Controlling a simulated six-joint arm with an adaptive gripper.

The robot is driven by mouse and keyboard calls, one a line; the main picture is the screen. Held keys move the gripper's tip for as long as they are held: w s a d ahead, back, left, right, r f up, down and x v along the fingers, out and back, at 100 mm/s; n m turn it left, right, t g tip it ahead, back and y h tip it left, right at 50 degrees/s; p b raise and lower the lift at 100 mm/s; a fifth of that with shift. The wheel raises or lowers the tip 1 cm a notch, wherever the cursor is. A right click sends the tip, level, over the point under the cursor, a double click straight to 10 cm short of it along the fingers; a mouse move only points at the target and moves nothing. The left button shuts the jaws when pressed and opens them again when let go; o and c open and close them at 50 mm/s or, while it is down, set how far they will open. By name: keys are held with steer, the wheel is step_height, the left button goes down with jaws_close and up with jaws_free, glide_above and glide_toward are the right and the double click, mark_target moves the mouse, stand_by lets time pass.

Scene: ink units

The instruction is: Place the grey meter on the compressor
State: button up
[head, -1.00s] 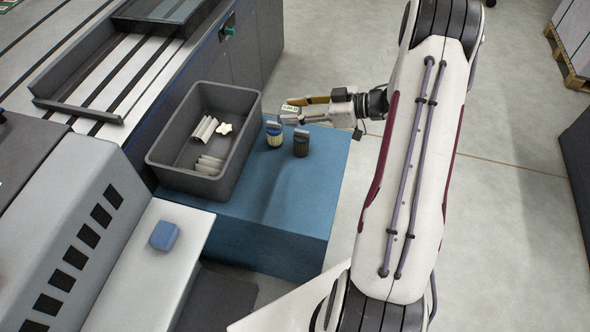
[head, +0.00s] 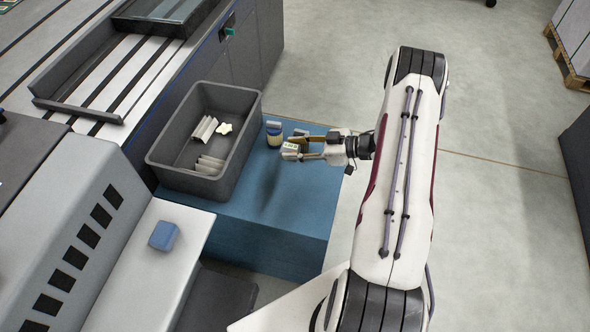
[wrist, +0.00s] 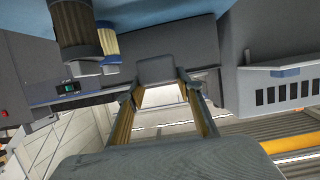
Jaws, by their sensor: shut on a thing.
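The grey meter (head: 290,148) is a small boxy thing with a pale greenish display in the head view. My gripper (head: 300,147) is shut on it, over the right part of a blue block's top (head: 255,215). In the wrist view the meter (wrist: 155,68) shows as a dark grey block between the fingertips of my gripper (wrist: 157,88). Nothing is marked as the compressor; the large blue block may be it. The meter appears held above the block's surface, but the exact gap cannot be told.
The block's front top is clear. A small blue box (head: 163,236) lies on a white surface.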

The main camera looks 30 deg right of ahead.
steer(key=shift+f, duration=0.25)
glide_above(295, 175)
steer(key=shift+f, duration=2.75)
steer(key=shift+f, duration=0.1)
steer(key=shift+f, duration=2)
steer(key=shift+f, duration=0.15)
steer(key=o, duration=1.2)
steer(key=shift+o, duration=0.2)
